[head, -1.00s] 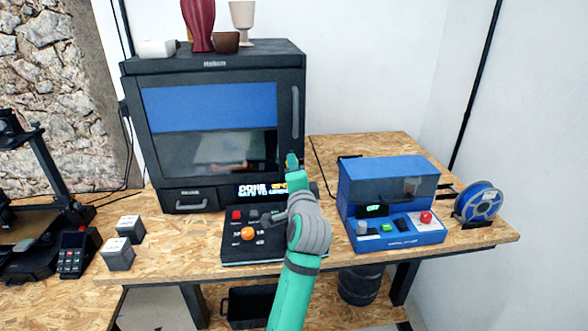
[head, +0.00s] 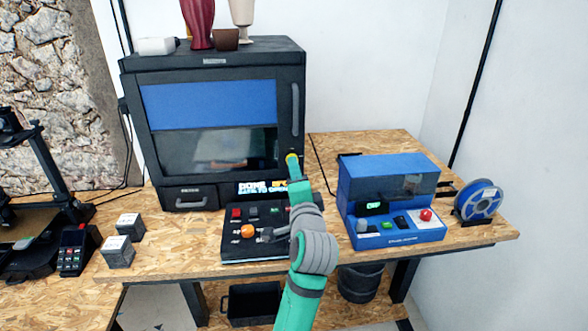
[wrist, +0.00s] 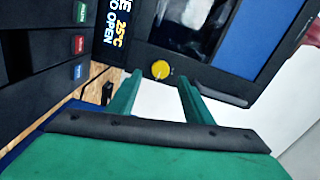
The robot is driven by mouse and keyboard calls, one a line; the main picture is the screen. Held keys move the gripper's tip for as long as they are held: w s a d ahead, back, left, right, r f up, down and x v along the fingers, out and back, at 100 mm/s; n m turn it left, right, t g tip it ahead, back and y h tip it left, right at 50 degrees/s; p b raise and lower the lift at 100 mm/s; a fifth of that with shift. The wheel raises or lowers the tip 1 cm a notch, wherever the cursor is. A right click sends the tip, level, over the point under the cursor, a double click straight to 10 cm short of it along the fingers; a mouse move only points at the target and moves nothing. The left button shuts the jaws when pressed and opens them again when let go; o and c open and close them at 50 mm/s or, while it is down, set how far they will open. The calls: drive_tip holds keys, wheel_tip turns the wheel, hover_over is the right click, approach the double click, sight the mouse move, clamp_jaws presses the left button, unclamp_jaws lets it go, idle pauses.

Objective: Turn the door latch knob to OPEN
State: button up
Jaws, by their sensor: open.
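The door latch knob is a small yellow round knob (head: 292,159) on the lower right of the black printer's front, below the door handle. In the wrist view the knob (wrist: 160,69) shows whole, with a thin mark on its face. My gripper (wrist: 155,82) is open, its two green fingers apart and pointing at the knob. The knob appears between and just beyond the fingertips. I cannot tell whether they touch it. In the head view my arm covers the area just below the knob. The printer's display (wrist: 118,30) has lit text including "25°C" and "OPEN".
A control box (head: 265,228) with coloured buttons and an orange knob stands before the printer, partly behind my arm. A blue machine (head: 388,200) and a blue spool (head: 478,202) are to the right. Cups and a red vase (head: 198,22) stand on the printer.

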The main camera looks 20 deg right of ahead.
drive_tip(key=v, duration=0.5)
drive_tip(key=shift+s+a, duration=0.15)
drive_tip(key=shift+s, duration=0.15)
